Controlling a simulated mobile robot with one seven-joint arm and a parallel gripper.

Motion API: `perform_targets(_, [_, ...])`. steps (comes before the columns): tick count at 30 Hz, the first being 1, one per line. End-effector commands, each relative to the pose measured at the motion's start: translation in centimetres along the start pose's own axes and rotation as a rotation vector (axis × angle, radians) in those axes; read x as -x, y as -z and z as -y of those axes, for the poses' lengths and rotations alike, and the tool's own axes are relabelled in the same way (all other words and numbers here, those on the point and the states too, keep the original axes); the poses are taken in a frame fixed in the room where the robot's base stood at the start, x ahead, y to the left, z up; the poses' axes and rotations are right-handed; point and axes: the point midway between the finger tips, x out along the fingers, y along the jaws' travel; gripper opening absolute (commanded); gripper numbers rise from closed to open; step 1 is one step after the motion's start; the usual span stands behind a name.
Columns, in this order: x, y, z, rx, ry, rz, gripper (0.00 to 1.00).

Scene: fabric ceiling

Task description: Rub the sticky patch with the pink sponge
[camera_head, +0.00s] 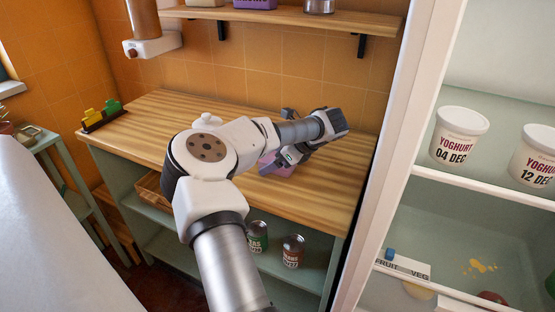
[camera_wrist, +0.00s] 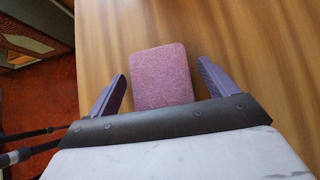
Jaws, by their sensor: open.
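The pink sponge (camera_wrist: 162,78) is a flat block lying on the wooden worktop (camera_wrist: 240,40). In the wrist view it sits between the two purple fingers of my gripper (camera_wrist: 163,73), with a gap on each side. My gripper is open and its fingers do not touch the sponge. In the head view the sponge (camera_head: 284,171) is partly hidden by my gripper (camera_head: 279,162), which is low over the worktop. A yellow splatter (camera_head: 481,266), which looks like the sticky patch, is on a lower surface inside the open fridge at the right, far from my gripper.
Yoghurt tubs (camera_head: 459,136) stand on the fridge shelf above the patch. A "fruit veg" label (camera_head: 402,264) and a small blue block (camera_head: 390,254) are left of it. The white fridge edge (camera_head: 390,190) stands beside the worktop. Cans (camera_head: 292,251) sit below. A wall shelf (camera_head: 290,17) hangs above.

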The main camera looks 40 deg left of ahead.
Motion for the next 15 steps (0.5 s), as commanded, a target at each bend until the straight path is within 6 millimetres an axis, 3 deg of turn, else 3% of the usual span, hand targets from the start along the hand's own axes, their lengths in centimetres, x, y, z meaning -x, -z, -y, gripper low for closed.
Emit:
perform_targets(5, [0.00, 0.04, 0.02, 0.000, 0.001, 0.001, 0.82])
perform_targets(15, [0.03, 0.02, 0.01, 0.000, 0.001, 0.001, 0.37])
